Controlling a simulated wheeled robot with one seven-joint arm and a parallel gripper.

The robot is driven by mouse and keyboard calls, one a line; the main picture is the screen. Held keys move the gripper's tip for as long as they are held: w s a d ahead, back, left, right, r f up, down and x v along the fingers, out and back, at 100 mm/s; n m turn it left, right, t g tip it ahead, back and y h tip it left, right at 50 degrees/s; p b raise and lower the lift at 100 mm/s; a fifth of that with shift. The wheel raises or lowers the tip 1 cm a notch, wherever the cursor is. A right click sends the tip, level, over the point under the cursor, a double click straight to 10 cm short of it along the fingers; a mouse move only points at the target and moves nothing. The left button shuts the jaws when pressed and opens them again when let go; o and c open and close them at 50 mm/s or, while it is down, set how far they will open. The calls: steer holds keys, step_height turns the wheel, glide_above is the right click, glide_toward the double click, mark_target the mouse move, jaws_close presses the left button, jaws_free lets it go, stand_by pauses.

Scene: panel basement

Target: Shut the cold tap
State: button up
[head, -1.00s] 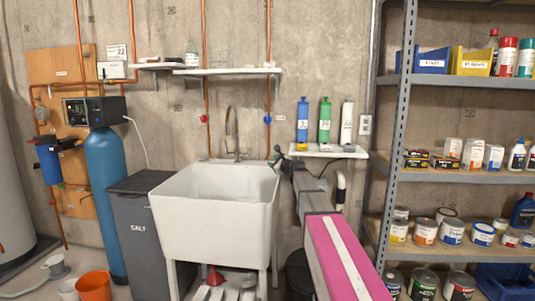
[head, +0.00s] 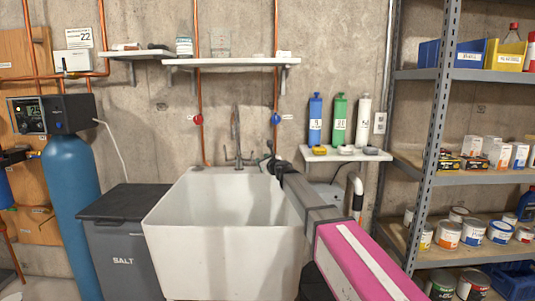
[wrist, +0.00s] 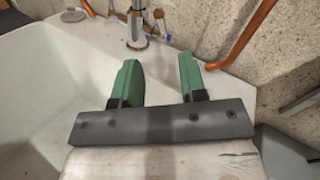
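The faucet (head: 236,135) stands at the back rim of the white laundry tub (head: 190,235), with small handles at its base. A blue round valve handle (head: 276,119) is on the right copper pipe and a red one (head: 198,120) on the left pipe. My gripper (head: 268,158) is over the tub's back right corner, below the blue handle and right of the faucet. In the wrist view its green fingers (wrist: 160,70) are apart with nothing between them. The faucet base (wrist: 137,32) shows beyond them. I cannot tell how far either handle is turned.
A shelf with bottles (head: 340,153) is right of the tub. A wall shelf (head: 230,63) hangs above the faucet. Metal shelving (head: 430,140) stands at the right. A dark salt bin (head: 118,250) and a blue tank (head: 70,190) are at the left.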

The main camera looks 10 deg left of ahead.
mark_target(252, 156)
steer(key=x, duration=1.1)
jaws_close()
